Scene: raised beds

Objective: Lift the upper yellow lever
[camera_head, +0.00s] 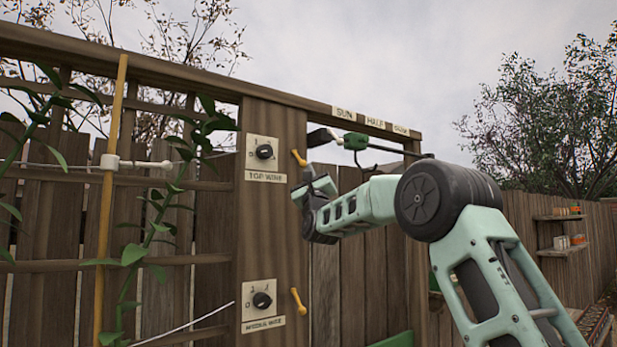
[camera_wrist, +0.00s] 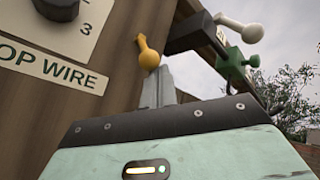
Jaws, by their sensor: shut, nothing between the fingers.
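The upper yellow lever (camera_head: 299,158) is on the wooden post beside the dial labelled TOP WIRE. Its knob end hangs down and to the right in the head view. It also shows in the wrist view (camera_wrist: 149,56), just beyond my gripper (camera_wrist: 159,78). In the head view my gripper (camera_head: 307,178) is just below the lever. Its fingers are shut and empty, with the tips close under the knob. I cannot tell whether they touch it. A second yellow lever (camera_head: 299,302) is lower on the post, beside another dial (camera_head: 262,300).
The TOP WIRE dial (camera_head: 264,152) is left of the upper lever. A green fitting (camera_wrist: 233,63) and a white-ended handle (camera_wrist: 239,28) are close on the right. Climbing plants (camera_head: 135,253) and a yellow cane (camera_head: 112,190) are left.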

